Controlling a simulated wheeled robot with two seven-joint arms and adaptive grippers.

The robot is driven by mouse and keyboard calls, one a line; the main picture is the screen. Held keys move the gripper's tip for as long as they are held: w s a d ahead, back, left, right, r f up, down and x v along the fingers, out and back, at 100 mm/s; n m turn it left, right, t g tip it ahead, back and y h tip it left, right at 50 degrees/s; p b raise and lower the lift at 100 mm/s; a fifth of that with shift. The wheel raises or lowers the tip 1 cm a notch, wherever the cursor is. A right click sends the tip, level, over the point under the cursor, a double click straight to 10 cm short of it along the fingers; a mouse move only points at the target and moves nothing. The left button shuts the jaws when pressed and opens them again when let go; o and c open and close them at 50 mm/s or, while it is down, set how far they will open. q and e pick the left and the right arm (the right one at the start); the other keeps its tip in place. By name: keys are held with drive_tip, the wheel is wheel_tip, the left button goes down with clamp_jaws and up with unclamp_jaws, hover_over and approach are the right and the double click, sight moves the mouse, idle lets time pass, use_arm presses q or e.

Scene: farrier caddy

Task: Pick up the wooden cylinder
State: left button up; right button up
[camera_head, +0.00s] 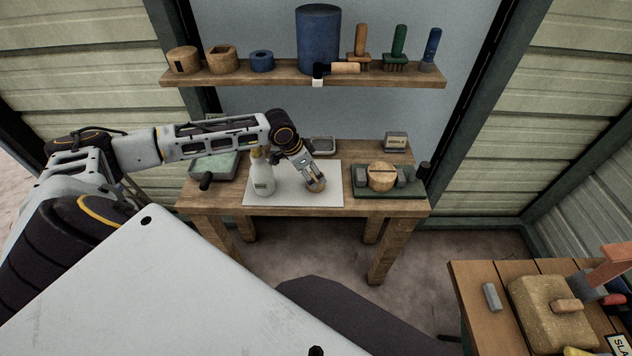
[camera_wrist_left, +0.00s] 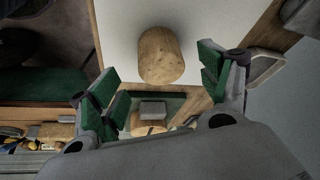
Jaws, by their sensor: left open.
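The wooden cylinder (camera_head: 317,186) stands on the white sheet on the workbench, partly covered by my gripper in the head view. In the left wrist view the light wooden cylinder (camera_wrist_left: 160,55) shows whole, just beyond and between the fingers. My left gripper (camera_head: 311,178) is at the cylinder, reaching down from the upper left. In the left wrist view the left gripper (camera_wrist_left: 160,75) has its green-padded fingers spread wide, with a gap on each side of the cylinder. Nothing is held. My right gripper does not show.
A white spray bottle (camera_head: 262,174) stands left of the cylinder on the white sheet (camera_head: 290,198). A green tray (camera_head: 215,165) lies further left. A green mat (camera_head: 410,192) with a round wooden piece (camera_head: 382,176) and grey blocks lies right. A loaded shelf (camera_head: 250,79) hangs behind.

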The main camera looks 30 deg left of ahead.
sight(314, 176)
use_arm(q)
drive_tip(key=shift+x, duration=2.45)
drive_tip(key=c, duration=1.3)
drive_tip(key=shift+c, duration=0.2)
drive_tip(key=shift+r, duration=0.15)
wheel_tip(314, 176, up, 10)
drive_tip(key=shift+f, duration=0.1)
drive_tip(key=o, duration=0.6)
clamp_jaws()
